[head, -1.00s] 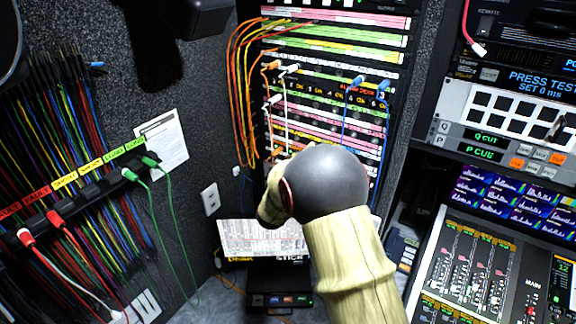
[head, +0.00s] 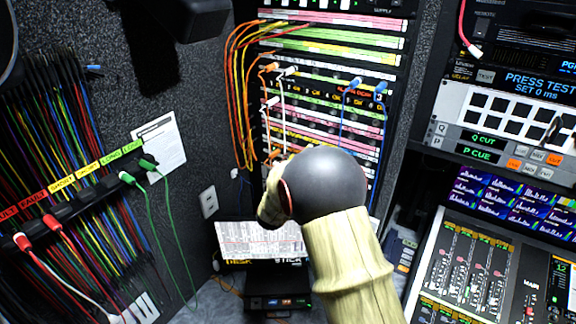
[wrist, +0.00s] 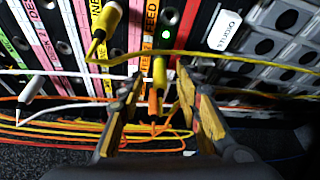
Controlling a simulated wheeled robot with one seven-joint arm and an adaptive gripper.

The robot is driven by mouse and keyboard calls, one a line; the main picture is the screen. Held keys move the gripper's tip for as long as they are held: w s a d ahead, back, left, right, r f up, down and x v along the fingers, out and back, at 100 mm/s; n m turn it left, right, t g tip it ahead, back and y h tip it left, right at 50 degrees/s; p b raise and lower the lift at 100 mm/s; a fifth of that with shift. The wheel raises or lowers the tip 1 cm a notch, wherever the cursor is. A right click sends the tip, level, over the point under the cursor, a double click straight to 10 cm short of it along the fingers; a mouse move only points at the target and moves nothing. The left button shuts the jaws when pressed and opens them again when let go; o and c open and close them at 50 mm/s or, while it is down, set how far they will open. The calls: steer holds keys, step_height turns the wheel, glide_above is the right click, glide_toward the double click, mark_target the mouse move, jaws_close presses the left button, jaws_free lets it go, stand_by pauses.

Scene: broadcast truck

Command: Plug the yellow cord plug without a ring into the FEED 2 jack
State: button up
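In the wrist view my gripper (wrist: 159,78) is open, one finger on each side of a yellow plug (wrist: 160,70) that stands against the jack panel. Gaps show between this plug and both fingers. An orange piece (wrist: 154,103) shows just below it, between the fingers. A second yellow plug (wrist: 104,20) is at upper left, with a yellow cord running from it across to the right. Whether either plug has a ring is unclear. In the head view my arm hides the gripper.
Orange and yellow cords (wrist: 95,118) loop below the panel. A white plug (wrist: 31,90) is at left. In the head view a cord rack (head: 80,195) stands left and a mixing console (head: 480,270) right.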

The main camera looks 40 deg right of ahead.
steer(key=f+v, duration=0.1)
steer(key=v, duration=1.1)
steer(key=shift+r, duration=0.45)
